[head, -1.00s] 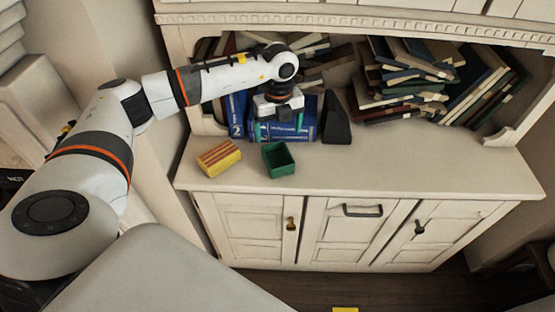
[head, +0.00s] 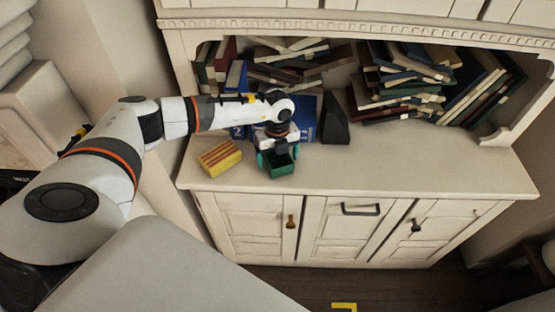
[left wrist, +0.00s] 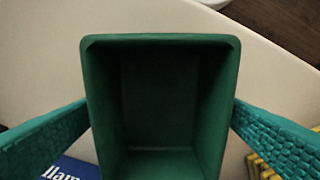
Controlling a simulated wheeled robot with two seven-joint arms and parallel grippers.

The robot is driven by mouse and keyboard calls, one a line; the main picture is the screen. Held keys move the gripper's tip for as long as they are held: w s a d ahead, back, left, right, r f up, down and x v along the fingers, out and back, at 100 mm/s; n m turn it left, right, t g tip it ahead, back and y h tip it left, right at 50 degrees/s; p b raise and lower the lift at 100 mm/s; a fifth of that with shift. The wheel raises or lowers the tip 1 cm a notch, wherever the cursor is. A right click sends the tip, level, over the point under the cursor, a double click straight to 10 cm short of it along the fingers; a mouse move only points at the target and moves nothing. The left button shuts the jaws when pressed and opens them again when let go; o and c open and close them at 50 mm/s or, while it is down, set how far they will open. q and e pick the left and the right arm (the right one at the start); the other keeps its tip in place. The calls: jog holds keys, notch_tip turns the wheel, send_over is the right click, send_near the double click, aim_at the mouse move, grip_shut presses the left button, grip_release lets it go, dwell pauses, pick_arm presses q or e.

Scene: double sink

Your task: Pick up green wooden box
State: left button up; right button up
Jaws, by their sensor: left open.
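The green wooden box (head: 281,171) is open-topped and stands on the cabinet top near its front edge. It also fills the middle of the left wrist view (left wrist: 160,42), which looks down into its empty inside. My left gripper (head: 278,157) is lowered over the box and hides its back part in the head view. Its teal textured fingers (left wrist: 160,135) are open, one on each side of the box. Whether either finger touches the box wall is hard to tell. My right gripper is not in view.
A yellow and red striped block (head: 220,157) lies just left of the box. Blue books (head: 304,117) and a dark wedge-shaped object (head: 335,118) stand behind it. Piled books (head: 410,80) fill the shelf. The cabinet top (head: 430,165) is clear to the right.

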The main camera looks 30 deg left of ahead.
pick_arm(q)
jog(key=c, duration=1.1)
jog(key=shift+c, duration=0.2)
